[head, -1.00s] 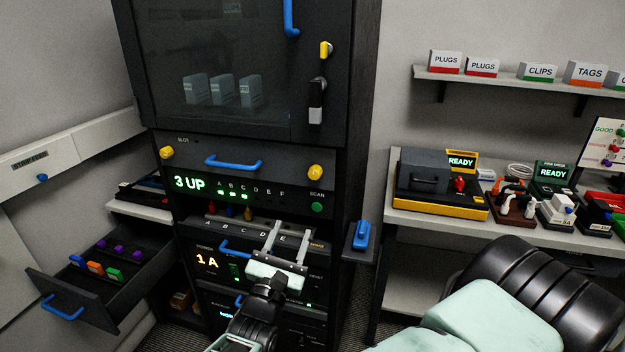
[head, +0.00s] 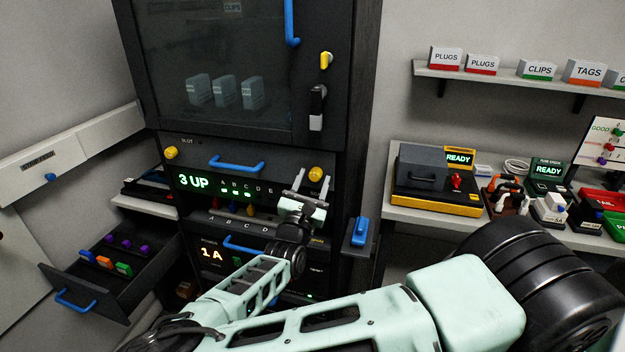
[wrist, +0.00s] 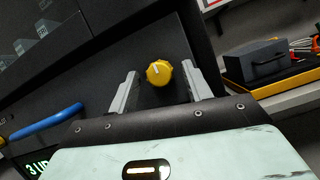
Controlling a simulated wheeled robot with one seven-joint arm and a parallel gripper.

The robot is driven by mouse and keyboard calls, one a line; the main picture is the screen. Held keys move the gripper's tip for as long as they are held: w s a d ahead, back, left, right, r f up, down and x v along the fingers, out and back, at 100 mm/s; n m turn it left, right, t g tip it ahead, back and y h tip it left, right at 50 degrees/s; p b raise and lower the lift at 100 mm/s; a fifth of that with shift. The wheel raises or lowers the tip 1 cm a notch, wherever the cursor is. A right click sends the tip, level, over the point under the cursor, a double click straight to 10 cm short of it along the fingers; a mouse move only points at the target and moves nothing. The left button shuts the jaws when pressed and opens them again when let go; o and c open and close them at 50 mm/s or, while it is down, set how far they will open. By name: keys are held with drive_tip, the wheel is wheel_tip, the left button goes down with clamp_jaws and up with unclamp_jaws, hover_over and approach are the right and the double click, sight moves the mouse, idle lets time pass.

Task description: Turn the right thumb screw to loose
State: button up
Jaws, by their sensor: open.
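The right thumb screw (head: 316,173) is a yellow knob at the right end of the dark slot panel on the rack. In the wrist view the knob (wrist: 159,73) shows a short white mark near its top, tilted slightly left. My gripper (head: 313,176) is open just in front of and below the knob. In the wrist view the knob appears between the two grey fingers, with a gap on each side. Whether the fingertips reach its depth I cannot tell. The left thumb screw (head: 171,152) is also yellow, at the panel's other end.
A blue handle (head: 236,163) crosses the slot panel. A blue-handled part (head: 360,232) juts out at the rack's right side. An open drawer (head: 110,275) stands at lower left.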

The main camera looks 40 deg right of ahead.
drive_tip(key=c, duration=1)
drive_tip(key=shift+o, duration=0.2)
drive_tip(key=shift+m, duration=0.4)
drive_tip(key=m+g, duration=0.1)
drive_tip(key=m, duration=0.2)
drive_tip(key=m+g+h, duration=0.1)
drive_tip(key=m+g, duration=0.1)
drive_tip(key=m, duration=0.1)
drive_tip(key=shift+w+a+g, duration=0.15)
drive_tip(key=shift+g, duration=0.15)
drive_tip(key=m+g, duration=0.1)
drive_tip(key=m, duration=0.2)
drive_tip(key=m+g+b, duration=0.1)
drive_tip(key=m, duration=0.2)
drive_tip(key=shift+w+r+g, duration=0.1)
drive_tip(key=shift+g, duration=0.2)
drive_tip(key=m+g+b, duration=0.1)
drive_tip(key=m, duration=0.2)
drive_tip(key=m+y, duration=0.1)
drive_tip(key=m, duration=0.2)
drive_tip(key=shift+a+r+g+b, duration=0.1)
drive_tip(key=shift+g+b, duration=0.25)
drive_tip(key=shift+g, duration=0.05)
drive_tip(key=shift+r+m+y+b, duration=0.15)
drive_tip(key=shift+m+y+b, duration=0.45)
drive_tip(key=shift+m, duration=0.9)
